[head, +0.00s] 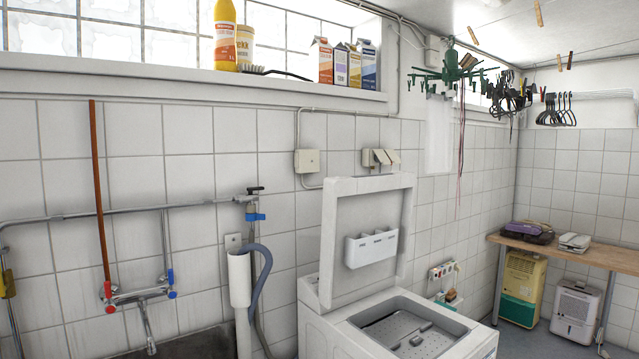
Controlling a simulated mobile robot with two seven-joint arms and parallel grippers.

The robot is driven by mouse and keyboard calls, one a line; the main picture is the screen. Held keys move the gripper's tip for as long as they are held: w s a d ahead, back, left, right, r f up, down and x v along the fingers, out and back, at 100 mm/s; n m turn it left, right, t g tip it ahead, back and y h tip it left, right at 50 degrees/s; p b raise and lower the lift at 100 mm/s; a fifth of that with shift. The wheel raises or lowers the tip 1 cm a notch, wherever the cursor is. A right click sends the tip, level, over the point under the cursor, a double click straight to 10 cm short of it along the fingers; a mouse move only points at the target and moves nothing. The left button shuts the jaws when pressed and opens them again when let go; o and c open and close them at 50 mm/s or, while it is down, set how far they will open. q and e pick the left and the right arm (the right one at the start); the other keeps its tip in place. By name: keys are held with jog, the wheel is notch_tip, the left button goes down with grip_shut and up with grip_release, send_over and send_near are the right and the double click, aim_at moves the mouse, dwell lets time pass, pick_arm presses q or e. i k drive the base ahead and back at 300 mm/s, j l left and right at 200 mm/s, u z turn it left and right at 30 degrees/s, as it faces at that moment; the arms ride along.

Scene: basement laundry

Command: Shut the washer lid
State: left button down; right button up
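The white top-loading washer (315,318) stands at the bottom centre of the head view. Its lid (340,208) is raised, standing near upright at the back of the machine. A white dispenser tray with several compartments (371,248) is on the lid's inner side. The washer's top opening shows a grey metal drum with a perforated surface (410,330). The washer's front is cut off by the lower picture edge. Neither of my grippers shows in this view.
A wooden bench (570,252) with dehumidifiers below stands at the right. Bottles and cartons (340,62) line the window sill. Hangers (560,110) hang at upper right.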

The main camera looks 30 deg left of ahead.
aim_at(366, 225)
jog(key=u, duration=0.75)
jog(key=i+l+z, duration=0.55)
jog(key=i, duration=0.25)
